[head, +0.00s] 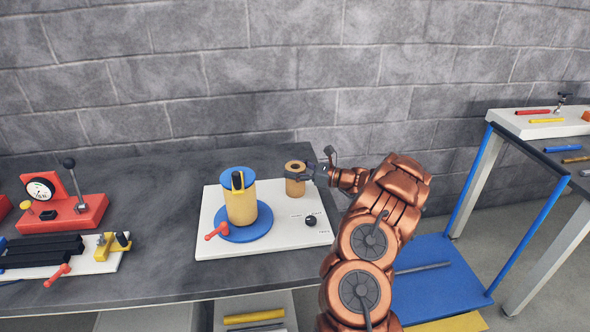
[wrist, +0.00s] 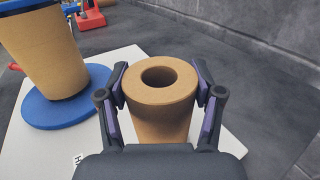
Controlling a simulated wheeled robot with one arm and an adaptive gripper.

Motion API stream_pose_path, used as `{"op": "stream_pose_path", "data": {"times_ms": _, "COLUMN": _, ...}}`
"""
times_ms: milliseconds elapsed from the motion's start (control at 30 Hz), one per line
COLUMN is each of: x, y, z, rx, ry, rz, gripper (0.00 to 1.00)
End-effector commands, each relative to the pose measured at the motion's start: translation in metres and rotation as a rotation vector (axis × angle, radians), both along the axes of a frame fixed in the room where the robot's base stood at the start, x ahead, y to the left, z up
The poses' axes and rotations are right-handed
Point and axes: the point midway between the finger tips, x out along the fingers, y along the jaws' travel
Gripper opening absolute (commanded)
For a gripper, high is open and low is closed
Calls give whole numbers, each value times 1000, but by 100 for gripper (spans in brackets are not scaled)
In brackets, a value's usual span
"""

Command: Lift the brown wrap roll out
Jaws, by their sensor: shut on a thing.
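The brown wrap roll (head: 295,179) is a small tan-brown cylinder with a hole through its top. It stands upright at the back right of the white board (head: 210,235) in the head view. In the wrist view the roll (wrist: 161,115) sits between the two fingers. My gripper (head: 309,172) reaches it from the right, and in the wrist view the gripper (wrist: 162,88) is shut on its sides near the top. The roll's bottom is hidden in the wrist view, so I cannot tell whether it touches the board.
A larger yellow-tan roll (head: 240,205) with a blue top disc stands on a blue base (head: 243,233) left of the brown roll. A black knob (head: 310,221) is in front on the board. A red gauge unit (head: 75,212) stands far left. The wall is behind.

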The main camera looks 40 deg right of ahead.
Motion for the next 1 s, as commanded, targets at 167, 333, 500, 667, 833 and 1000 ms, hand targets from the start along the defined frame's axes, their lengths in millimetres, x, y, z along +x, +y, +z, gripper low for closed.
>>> {"op": "stream_pose_path", "data": {"times_ms": 167, "x": 0, "y": 0, "z": 2, "rx": 0, "ry": 0, "rz": 0, "gripper": 22}}
{"op": "stream_pose_path", "data": {"times_ms": 333, "x": 0, "y": 0, "z": 10, "rx": 0, "ry": -1, "rz": 0, "gripper": 22}}
{"op": "stream_pose_path", "data": {"times_ms": 500, "x": 0, "y": 0, "z": 18, "rx": 0, "ry": -1, "rz": 0, "gripper": 22}}
{"op": "stream_pose_path", "data": {"times_ms": 667, "x": 0, "y": 0, "z": 26, "rx": -1, "ry": -2, "rz": 0, "gripper": 22}}
{"op": "stream_pose_path", "data": {"times_ms": 833, "x": 0, "y": 0, "z": 35, "rx": -1, "ry": -2, "rz": 0, "gripper": 22}}
{"op": "stream_pose_path", "data": {"times_ms": 1000, "x": 0, "y": 0, "z": 42, "rx": 0, "ry": -1, "rz": 0, "gripper": 22}}
